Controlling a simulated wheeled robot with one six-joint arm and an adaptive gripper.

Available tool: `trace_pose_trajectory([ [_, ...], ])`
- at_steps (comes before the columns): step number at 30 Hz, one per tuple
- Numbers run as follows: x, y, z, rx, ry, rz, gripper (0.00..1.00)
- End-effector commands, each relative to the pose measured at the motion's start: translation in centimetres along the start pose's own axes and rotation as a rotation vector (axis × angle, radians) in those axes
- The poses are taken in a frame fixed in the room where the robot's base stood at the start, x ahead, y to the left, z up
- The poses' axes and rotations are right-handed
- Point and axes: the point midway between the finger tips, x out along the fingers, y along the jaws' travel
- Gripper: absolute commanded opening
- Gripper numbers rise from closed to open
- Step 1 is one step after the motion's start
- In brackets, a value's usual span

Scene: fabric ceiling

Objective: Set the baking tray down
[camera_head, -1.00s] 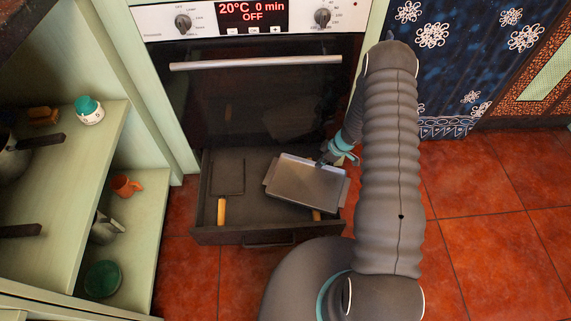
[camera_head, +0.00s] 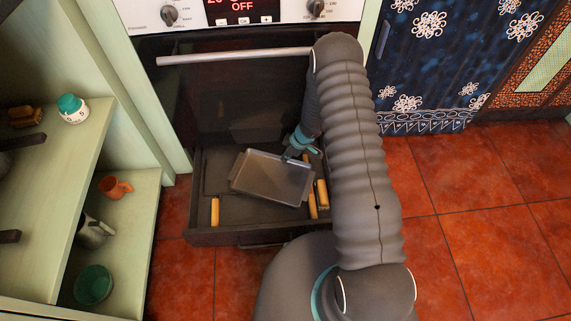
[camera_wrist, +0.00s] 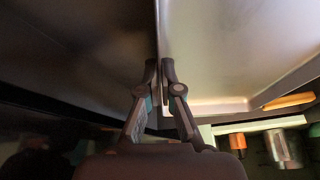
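The baking tray (camera_head: 272,178) is a grey metal rectangle, slightly turned, over the open drawer (camera_head: 235,236) below the oven. My gripper (camera_head: 290,155) is at the tray's far right edge. In the wrist view, the gripper (camera_wrist: 160,66) has its fingertips close together on the tray's rim, with the pale tray surface (camera_wrist: 225,50) to the right. I cannot tell whether the tray touches the drawer floor or hangs just above it.
Wooden-handled items lie in the drawer, one at left (camera_head: 215,211) and others at right (camera_head: 322,193). The oven door (camera_head: 235,95) stands behind. Open shelves (camera_head: 130,235) with a mug (camera_head: 115,187) and a green bowl (camera_head: 93,284) are at left. Red tiled floor (camera_head: 470,210) is free at right.

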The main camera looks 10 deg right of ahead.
Motion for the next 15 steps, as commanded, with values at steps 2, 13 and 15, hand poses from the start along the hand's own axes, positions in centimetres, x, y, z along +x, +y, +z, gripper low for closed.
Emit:
trace_pose_trajectory([
  [2,1.2,0.0,0.4,-0.001,0.0,-0.001,0.0],
  [13,4.1,0.1,1.7,0.002,0.0,0.0,0.0],
  [15,4.0,0.1,1.7,0.002,0.0,0.0,0.0],
])
